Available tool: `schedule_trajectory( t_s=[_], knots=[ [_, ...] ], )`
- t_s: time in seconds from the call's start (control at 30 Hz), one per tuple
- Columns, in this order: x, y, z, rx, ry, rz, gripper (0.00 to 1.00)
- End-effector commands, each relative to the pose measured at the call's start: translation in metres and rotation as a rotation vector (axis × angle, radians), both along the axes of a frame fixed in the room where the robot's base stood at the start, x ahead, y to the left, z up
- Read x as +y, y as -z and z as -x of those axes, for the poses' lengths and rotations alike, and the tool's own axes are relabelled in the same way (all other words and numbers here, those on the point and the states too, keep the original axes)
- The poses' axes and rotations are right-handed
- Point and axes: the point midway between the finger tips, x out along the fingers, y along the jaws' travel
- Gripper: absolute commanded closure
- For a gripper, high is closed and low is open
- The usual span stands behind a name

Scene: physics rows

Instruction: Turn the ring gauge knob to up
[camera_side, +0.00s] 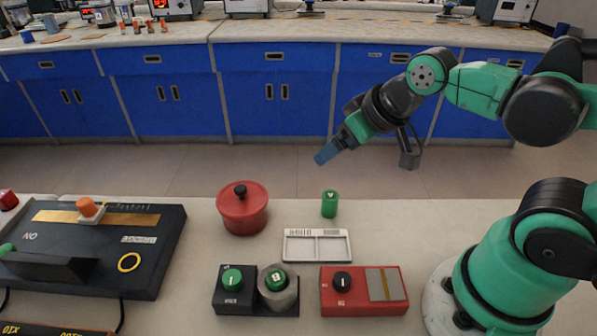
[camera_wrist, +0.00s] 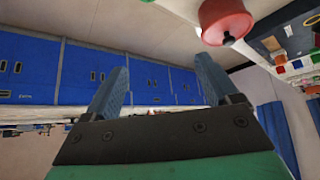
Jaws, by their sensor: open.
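A black box (camera_side: 222,303) stands at the front middle of the bench in the side view. It bears a green knob (camera_side: 232,280) with a white, roughly upright line on it. Beside this is a grey ring-like cylinder (camera_side: 280,301) with a green, white-marked knob (camera_side: 276,280) inside its top. No readable label shows which one is the ring gauge knob. My gripper (camera_side: 325,154) is high above and beyond the bench items, apart from both knobs. In the wrist view its two blue fingers (camera_wrist: 163,85) are spread with nothing between them.
A red box (camera_side: 330,303) with a black knob stands right of the black box. Behind are a white tray (camera_side: 317,260), a red lidded pot (camera_side: 242,211) and a green cylinder (camera_side: 330,206). A large black panel (camera_side: 90,276) fills the left. The pot also shows in the wrist view (camera_wrist: 224,18).

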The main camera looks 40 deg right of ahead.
Motion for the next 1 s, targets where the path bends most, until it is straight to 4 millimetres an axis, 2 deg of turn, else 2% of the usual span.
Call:
schedule_trajectory(
  t_s=[0.03,0.1,0.17,0.27,0.47,0.6,0.7,0.83,1.0],
  knots=[
    [0.001,0.000,0.000,0.002,-0.006,0.002,0.35],
    [0.005,-0.001,-0.002,0.015,-0.045,0.018,0.53],
    [0.013,-0.002,-0.005,0.040,-0.119,0.048,0.53],
    [0.037,-0.003,-0.012,0.107,-0.338,0.135,0.53],
    [0.109,0.006,-0.022,0.262,-0.971,0.359,0.53],
    [0.158,0.021,-0.018,0.339,-1.400,0.487,0.53],
    [0.185,0.032,-0.012,0.375,-1.637,0.549,0.53],
    [0.204,0.042,-0.005,0.399,-1.827,0.592,0.53],
    [0.211,0.052,-0.002,0.407,-1.896,0.607,0.53]
  ],
)
